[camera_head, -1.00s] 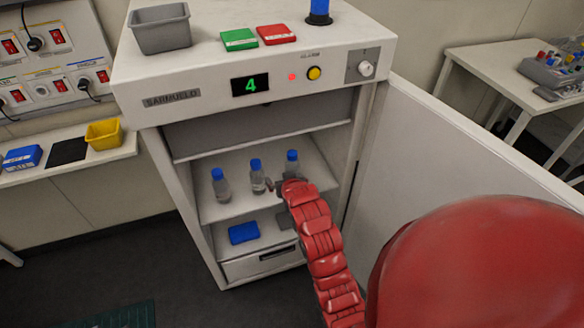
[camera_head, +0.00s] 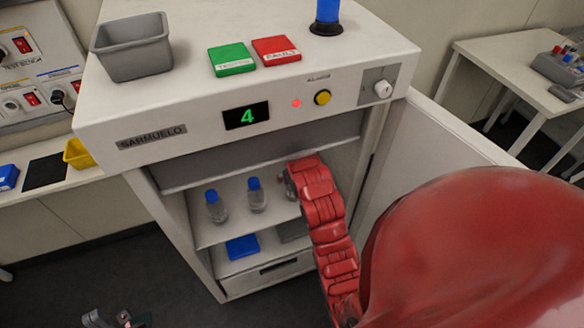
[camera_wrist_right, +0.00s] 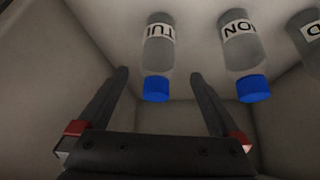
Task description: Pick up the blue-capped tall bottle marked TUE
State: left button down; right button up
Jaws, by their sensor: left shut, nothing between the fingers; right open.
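The blue-capped bottle marked TUE (camera_wrist_right: 158,48) shows in the right wrist view, upside down, with its last letter partly cut. My right gripper (camera_wrist_right: 159,77) is open, with the bottle lined up between its two fingers; I cannot tell whether it is between them in depth. In the head view my red right arm reaches into the cabinet and hides most of the rightmost bottle and the right gripper. My left gripper (camera_head: 109,319) is at the bottom left edge of the head view, low over the floor, shut and empty.
Two other blue-capped bottles stand on the shelf, one in the middle (camera_head: 256,196) and one at left (camera_head: 216,207). A blue box (camera_head: 242,248) lies below. The cabinet (camera_head: 205,145) walls and open door (camera_head: 440,140) flank my right arm.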

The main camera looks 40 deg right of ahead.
jog(key=shift+p+x, duration=0.5)
jog(key=shift+x, duration=0.8)
jog(key=p+x, duration=0.1)
jog(key=x, duration=0.2)
jog(key=shift+d, duration=0.15)
jog(key=shift+w+d+f, duration=0.1)
jog(key=shift+w+f, duration=0.15)
jog(key=shift+f, duration=0.35)
grip_shut()
